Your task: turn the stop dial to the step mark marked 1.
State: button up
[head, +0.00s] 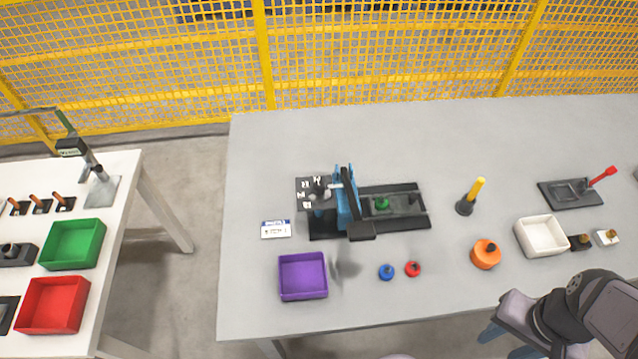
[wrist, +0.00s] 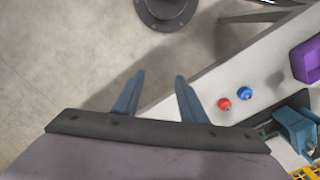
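The stop dial (head: 318,192) is a dark knob on a dark plate at the left end of the blue and black compressor fixture (head: 345,205), near the middle of the table in the head view. Small white step marks (head: 303,194) sit around its left side; their numbers are too small to read surely. My gripper (head: 506,344) is at the front right, far from the dial. In the wrist view, my gripper (wrist: 159,76) has its two blue fingers apart with nothing between them. Part of the blue fixture (wrist: 295,128) shows there at the lower right; the dial cannot be made out.
A white card (head: 275,229) and a purple bin (head: 303,277) lie left and front of the fixture. Blue (head: 386,272) and red (head: 413,269) knobs stand before it. An orange knob (head: 486,254), yellow-handled tool (head: 471,197) and white bin (head: 541,236) stand right. The table's back is clear.

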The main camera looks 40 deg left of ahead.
jog(key=w+a+n+t+h+b, duration=0.15)
jog(key=w+a+n+h, duration=0.25)
jog(key=w+a+n, duration=0.55)
notch_tip(320, 180, up, 4)
jog(key=n+t+y+b, duration=0.3)
jog(key=n+t, duration=0.8)
jog(key=n, duration=1.2)
send_over(318, 185)
jog(key=d+b, duration=0.1)
jog(key=d, duration=0.7)
jog(key=shift+w+a+h, duration=0.1)
jog(key=shift+a+h, duration=0.05)
jog(key=shift+h, duration=0.25)
jog(key=s+a+f+n+t+y, duration=0.1)
jog(key=s+a+f+n+y, duration=0.2)
jog(key=s+a, duration=0.45)
jog(key=shift+n+h, duration=0.25)
jog(key=shift+h, duration=0.35)
jog(key=shift+r+p+x, duration=0.2)
jog(key=shift+p+x, duration=0.4)
jog(key=shift+x, duration=3.35)
jog(key=shift+w, duration=0.1)
